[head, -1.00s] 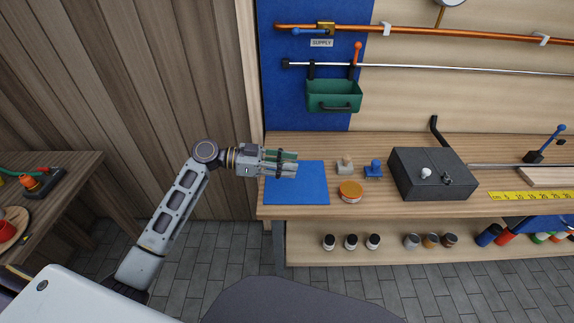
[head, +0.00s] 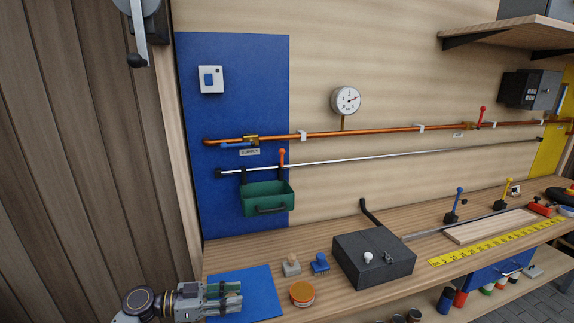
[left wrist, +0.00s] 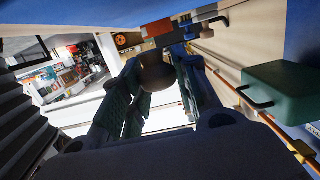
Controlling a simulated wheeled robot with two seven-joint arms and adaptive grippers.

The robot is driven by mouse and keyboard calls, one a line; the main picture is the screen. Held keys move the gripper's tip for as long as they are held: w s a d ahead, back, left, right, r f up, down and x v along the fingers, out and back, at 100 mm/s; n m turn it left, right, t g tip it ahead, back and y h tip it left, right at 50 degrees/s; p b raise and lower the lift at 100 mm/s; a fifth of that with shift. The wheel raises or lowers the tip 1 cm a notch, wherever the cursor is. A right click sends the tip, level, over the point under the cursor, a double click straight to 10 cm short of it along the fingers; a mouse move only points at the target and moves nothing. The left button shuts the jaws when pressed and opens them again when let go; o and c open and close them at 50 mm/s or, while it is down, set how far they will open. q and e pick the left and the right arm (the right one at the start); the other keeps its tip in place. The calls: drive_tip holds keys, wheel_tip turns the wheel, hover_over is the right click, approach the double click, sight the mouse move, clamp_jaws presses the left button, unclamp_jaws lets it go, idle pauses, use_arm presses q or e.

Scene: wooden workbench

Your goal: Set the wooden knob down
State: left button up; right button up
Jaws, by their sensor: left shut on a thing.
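My left gripper (head: 224,298) is at the bottom left of the head view, over the left part of a blue mat (head: 258,290) on the workbench. In the left wrist view its fingers (left wrist: 158,85) are shut on a dark brown, rounded thing, which I take for the wooden knob (left wrist: 157,70). The knob is in shadow there, and the fingers hide it in the head view. I cannot tell whether it touches the mat. My right gripper is not in view.
Right of the mat stand a small grey block with a pale top (head: 291,265), a blue brush (head: 320,263), an orange-lidded tin (head: 302,293) and a dark box (head: 372,262). A green bin (head: 267,199) hangs behind. The mat's right part is clear.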

use_arm(q)
drive_tip(key=shift+f, duration=1.65)
drive_tip(key=shift+r, duration=0.1)
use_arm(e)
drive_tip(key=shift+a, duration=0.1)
use_arm(q)
wheel_tip(320, 180, up, 10)
drive_tip(key=shift+f, duration=0.1)
wheel_tip(320, 180, down, 10)
drive_tip(key=shift+f, duration=0.2)
drive_tip(key=b+v, duration=0.1)
drive_tip(key=v, duration=0.9)
drive_tip(key=shift+a+r, duration=0.1)
drive_tip(key=shift+r, duration=0.1)
drive_tip(key=shift+c, duration=0.3)
drive_tip(key=shift+v, duration=1)
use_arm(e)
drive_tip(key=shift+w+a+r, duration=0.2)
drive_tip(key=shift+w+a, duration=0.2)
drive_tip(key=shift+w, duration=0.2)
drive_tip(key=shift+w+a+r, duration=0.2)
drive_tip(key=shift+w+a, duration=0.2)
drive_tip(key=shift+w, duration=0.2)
